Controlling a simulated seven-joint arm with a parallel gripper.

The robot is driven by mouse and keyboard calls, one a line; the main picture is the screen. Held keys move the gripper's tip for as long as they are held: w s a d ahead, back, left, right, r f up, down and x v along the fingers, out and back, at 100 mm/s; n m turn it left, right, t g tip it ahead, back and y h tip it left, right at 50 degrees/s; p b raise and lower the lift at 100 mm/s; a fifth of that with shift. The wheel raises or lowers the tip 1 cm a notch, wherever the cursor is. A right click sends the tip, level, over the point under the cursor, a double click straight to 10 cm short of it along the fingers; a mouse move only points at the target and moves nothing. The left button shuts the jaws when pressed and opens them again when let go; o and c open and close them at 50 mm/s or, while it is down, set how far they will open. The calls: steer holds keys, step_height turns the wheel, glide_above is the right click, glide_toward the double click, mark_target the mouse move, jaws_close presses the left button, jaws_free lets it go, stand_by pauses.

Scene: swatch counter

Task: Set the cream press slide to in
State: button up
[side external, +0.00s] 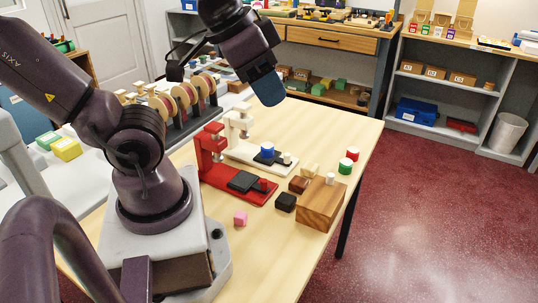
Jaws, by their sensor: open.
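The cream press (240,122) stands on the wooden table, behind the red press. Its dark slide plate (260,160) sits on the base, to the right of and apart from the upright column. A blue cylinder (267,149) stands on the plate, and a small cream knob (287,158) is at its right end. My gripper (269,98) is in the air above and behind the cream press, its blue end pointing down. It is open and touches nothing; its separate fingers are hard to make out.
The red press (209,150) with its own slide stands in front. Small blocks (286,202), a wooden block with a white peg (320,203) and red-green-white cylinders (346,165) lie to the right. A rack of spools (182,105) is behind left.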

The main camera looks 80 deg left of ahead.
stand_by(0.4)
steer(key=shift+a, duration=0.1)
steer(key=shift+c, duration=1)
steer(key=n+g, duration=0.6)
steer(key=n, duration=1.2)
glide_toward(287, 154)
step_height(287, 154, down, 10)
steer(key=shift+s+f, duration=0.1)
steer(key=shift+c, duration=0.5)
